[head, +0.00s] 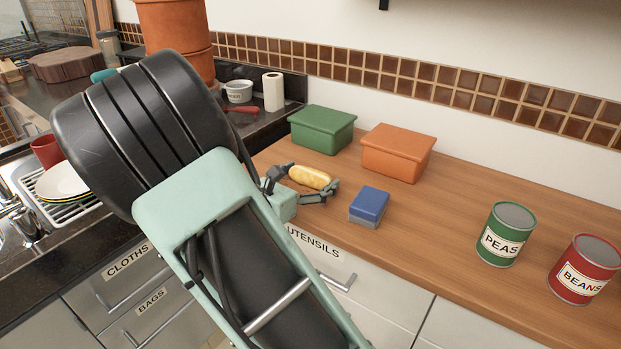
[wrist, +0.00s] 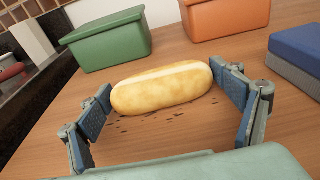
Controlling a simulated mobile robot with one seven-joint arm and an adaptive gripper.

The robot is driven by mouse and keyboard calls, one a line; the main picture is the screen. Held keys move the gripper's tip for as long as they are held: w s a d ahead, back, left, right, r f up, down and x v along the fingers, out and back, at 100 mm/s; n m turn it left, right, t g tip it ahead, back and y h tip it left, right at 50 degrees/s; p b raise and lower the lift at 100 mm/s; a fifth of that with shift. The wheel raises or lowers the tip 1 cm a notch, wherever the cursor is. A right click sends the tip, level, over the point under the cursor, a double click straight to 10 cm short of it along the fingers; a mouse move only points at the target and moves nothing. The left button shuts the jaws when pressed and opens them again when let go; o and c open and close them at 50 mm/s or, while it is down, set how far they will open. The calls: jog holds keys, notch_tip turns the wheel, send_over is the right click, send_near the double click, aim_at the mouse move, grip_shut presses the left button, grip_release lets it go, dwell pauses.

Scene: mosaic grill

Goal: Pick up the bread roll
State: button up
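The bread roll (head: 310,177) is a pale golden oblong on the wooden counter. In the wrist view the bread roll (wrist: 162,88) lies crosswise between the two fingers, with dark crumbs or specks on the wood just in front of it. My gripper (head: 304,188) is open around the roll, one finger at each end. In the wrist view my gripper (wrist: 168,100) has its left fingertip close to the roll's left end and its right fingertip at or very near the right end. I cannot tell whether either finger touches it.
A green lidded box (head: 322,129) and an orange lidded box (head: 397,152) stand behind the roll. A blue and grey sponge-like block (head: 369,205) sits to its right. A peas can (head: 507,234) and a beans can (head: 585,269) stand farther right. The counter between block and cans is clear.

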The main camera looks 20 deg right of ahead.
jog(key=c, duration=0.6)
jog(key=shift+r, duration=0.1)
